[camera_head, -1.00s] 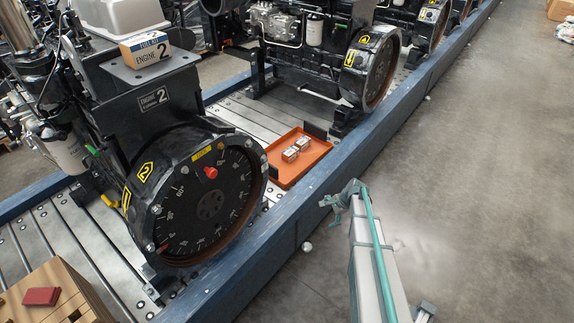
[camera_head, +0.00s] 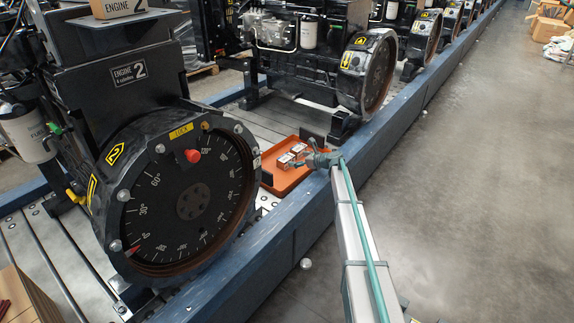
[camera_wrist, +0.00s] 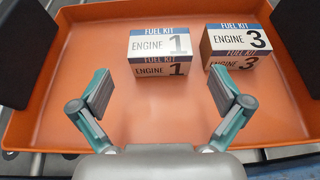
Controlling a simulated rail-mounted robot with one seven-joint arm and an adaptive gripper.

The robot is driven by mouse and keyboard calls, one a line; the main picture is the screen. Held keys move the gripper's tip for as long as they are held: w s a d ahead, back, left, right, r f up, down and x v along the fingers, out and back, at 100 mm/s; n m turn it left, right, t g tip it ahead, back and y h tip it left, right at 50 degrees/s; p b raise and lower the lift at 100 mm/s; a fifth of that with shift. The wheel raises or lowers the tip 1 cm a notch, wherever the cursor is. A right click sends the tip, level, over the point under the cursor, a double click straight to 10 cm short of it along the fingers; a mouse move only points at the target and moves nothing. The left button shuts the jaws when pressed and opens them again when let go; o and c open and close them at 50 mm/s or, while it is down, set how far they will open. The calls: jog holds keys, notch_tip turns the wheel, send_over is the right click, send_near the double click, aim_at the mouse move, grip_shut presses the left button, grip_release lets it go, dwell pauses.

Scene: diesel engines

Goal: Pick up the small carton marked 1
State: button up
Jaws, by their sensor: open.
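The small carton marked 1 (camera_wrist: 158,44) sits in the orange tray (camera_wrist: 50,105), left of a matching carton marked 3 (camera_wrist: 235,39). Both are white and tan with a blue band reading FUEL KIT. My gripper (camera_wrist: 162,92) is open and empty, its fingers spread either side of carton 1's line, with the carton ahead of the tips. No contact shows. In the head view my gripper (camera_head: 318,158) is over the right side of the tray (camera_head: 280,184), and the two cartons are small there, their numbers unreadable.
Dark blocks (camera_wrist: 300,40) stand at both sides of the tray in the wrist view. A blue rail (camera_head: 300,215) runs beside the tray. The engine 2 flywheel (camera_head: 190,205) is to the left, another engine (camera_head: 370,70) behind.

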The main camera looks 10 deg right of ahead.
aim_at(287, 158)
jog(key=b+x, duration=0.2)
jog(key=x, duration=0.6)
jog(key=shift+w+b, duration=0.1)
jog(key=shift+b, duration=0.3)
jog(key=shift+c, duration=0.3)
jog(key=c, duration=1)
jog(key=shift+r, duration=0.1)
